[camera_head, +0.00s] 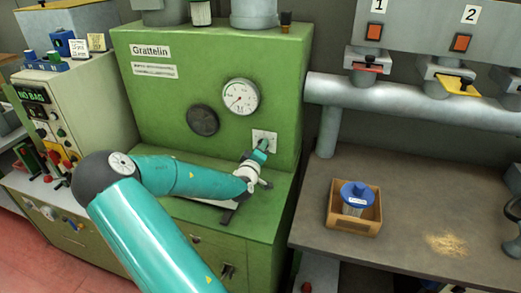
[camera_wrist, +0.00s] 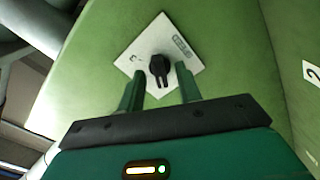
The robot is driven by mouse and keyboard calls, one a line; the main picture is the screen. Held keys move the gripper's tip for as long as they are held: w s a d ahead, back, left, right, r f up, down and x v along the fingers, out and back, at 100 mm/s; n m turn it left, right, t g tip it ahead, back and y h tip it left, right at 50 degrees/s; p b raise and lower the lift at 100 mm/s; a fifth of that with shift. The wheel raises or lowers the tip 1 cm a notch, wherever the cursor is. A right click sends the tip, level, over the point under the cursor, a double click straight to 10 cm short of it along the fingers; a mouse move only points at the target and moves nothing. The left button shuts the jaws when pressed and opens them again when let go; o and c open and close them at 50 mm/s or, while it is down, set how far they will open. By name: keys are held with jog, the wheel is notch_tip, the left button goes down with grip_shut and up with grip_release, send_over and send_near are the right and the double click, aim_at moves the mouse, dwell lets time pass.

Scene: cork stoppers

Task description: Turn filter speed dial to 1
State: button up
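The green machine labelled Grattelin (camera_head: 210,60) stands in the middle of the head view. On its front, low at the right, is a small light plate (camera_head: 258,134) with a dial. In the wrist view the plate (camera_wrist: 140,52) shows as a tilted square, with a black knob (camera_wrist: 160,68) at its centre. The plate's markings are too small to read surely. My gripper (camera_wrist: 160,88) is open, its two green fingers apart on either side below the knob, with nothing between them. In the head view my gripper (camera_head: 258,152) is close to the plate and partly covers it.
A round gauge (camera_head: 240,97) and a dark round cap (camera_head: 202,120) are left of the plate. At right, a bench (camera_head: 400,230) holds a wooden box (camera_head: 354,208) with a blue-lidded item. A grey pipe (camera_head: 340,90) runs beside the machine. A control cabinet (camera_head: 70,110) stands left.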

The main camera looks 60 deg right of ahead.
jog(key=shift+a, duration=0.1)
jog(key=s+a, duration=0.2)
jog(key=a, duration=1.1)
jog(key=shift+a, duration=0.25)
jog(key=shift+s, duration=0.1)
